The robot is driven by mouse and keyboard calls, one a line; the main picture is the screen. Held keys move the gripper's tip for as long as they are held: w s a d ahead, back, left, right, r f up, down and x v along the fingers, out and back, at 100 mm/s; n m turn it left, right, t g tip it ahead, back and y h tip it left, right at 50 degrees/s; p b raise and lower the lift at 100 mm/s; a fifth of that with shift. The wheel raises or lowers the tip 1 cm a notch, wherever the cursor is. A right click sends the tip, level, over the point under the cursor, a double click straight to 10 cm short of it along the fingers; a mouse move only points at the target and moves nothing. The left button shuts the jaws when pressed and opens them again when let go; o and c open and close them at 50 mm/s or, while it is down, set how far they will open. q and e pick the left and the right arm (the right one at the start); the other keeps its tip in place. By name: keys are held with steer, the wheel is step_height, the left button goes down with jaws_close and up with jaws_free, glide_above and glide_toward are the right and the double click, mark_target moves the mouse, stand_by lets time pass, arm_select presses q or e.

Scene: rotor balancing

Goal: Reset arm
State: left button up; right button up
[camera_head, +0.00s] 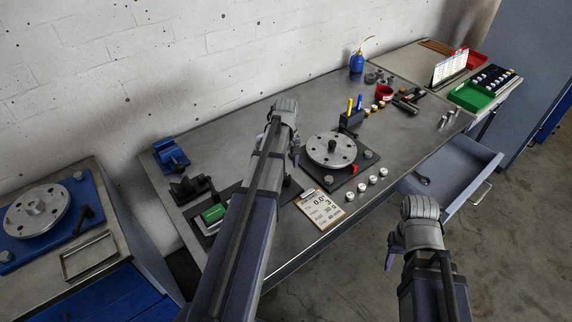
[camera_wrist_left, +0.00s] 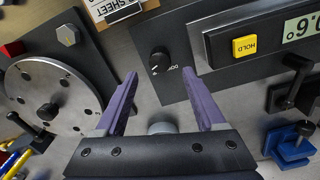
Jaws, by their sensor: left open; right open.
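My left gripper (camera_wrist_left: 160,105) is open in the left wrist view, its two purple fingers apart with nothing between them. In the head view my left gripper (camera_head: 297,152) is small and partly hidden by its own arm, above the table between the rotor and the display unit. My right gripper (camera_head: 391,250) shows in the head view at the lower right, off the table's front edge; its fingers are small there. The grey rotor disc (camera_head: 331,149) sits on its dark base plate, and it also shows in the left wrist view (camera_wrist_left: 50,97).
A display unit with a green screen (camera_head: 213,213) and a clipboard sheet (camera_head: 321,208) lie near the left arm. Several silver weights (camera_head: 372,180) stand along the front edge. A drawer (camera_head: 455,180) is open at the right. A blue vise (camera_head: 170,154) stands at the left.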

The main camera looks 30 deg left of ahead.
arm_select(q)
steer(key=shift+r+p, duration=0.45)
steer(key=shift+r, duration=0.45)
steer(key=shift+f, duration=0.1)
arm_select(e)
steer(key=shift+r, duration=0.8)
arm_select(q)
steer(key=s+d+m, duration=0.5)
steer(key=d, duration=0.5)
steer(key=s+d+m, duration=0.4)
steer(key=s+d, duration=0.2)
steer(key=d, duration=0.4)
steer(key=s+d+m+y, duration=0.1)
steer(key=s+d+m, duration=0.4)
steer(key=d, duration=0.5)
steer(key=shift+s+d+m, duration=0.3)
steer(key=shift+s, duration=0.05)
